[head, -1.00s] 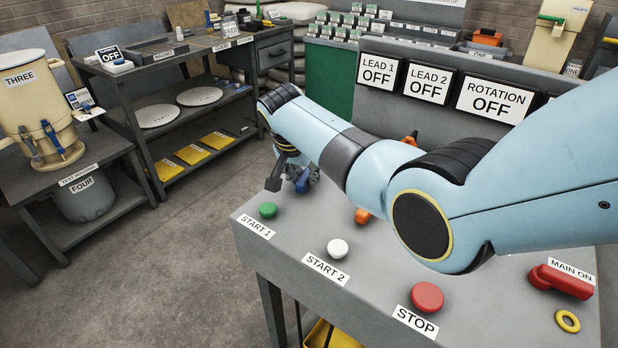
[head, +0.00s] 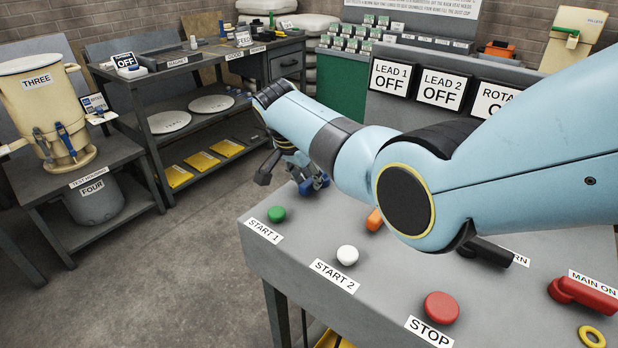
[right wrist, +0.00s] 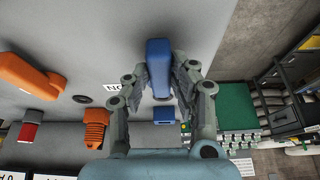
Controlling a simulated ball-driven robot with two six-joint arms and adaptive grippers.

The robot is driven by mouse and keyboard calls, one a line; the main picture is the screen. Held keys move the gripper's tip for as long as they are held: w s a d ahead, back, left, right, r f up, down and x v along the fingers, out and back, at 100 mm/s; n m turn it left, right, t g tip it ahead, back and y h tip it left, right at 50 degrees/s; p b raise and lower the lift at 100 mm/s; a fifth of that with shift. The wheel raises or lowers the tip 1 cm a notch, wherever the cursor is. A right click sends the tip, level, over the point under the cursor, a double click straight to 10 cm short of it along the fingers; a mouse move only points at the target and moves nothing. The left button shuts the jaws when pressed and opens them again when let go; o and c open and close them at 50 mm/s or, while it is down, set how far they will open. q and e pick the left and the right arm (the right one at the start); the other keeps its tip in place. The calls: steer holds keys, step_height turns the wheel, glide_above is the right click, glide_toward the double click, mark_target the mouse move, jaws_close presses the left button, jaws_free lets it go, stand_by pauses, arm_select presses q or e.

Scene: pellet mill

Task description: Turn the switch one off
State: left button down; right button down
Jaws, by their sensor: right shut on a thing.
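The blue switch handle (right wrist: 158,62) stands on the grey panel top, between the two fingers of my right gripper (right wrist: 160,78) in the right wrist view. The fingers are shut on it from both sides. A white label (right wrist: 115,88) beside it is partly covered by a finger and shows upside down; I cannot read all of it. In the head view my right gripper (head: 298,180) is at the far left end of the panel, with blue showing among its fingers. My left gripper is in neither view.
The panel (head: 300,235) carries a green button (head: 276,214), a white button (head: 347,255), a red stop button (head: 441,308) and a red main handle (head: 583,295). An orange handle (right wrist: 28,76) stands beside the blue one. LEAD 1 (head: 388,79) and LEAD 2 (head: 440,88) signs read OFF.

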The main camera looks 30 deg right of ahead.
steer(key=c, duration=1.1)
jaws_free()
steer(key=shift+r, duration=0.15)
steer(key=v, duration=1.1)
steer(key=shift+a+r, duration=0.2)
steer(key=shift+r, duration=0.15)
steer(key=shift+s+f, duration=0.1)
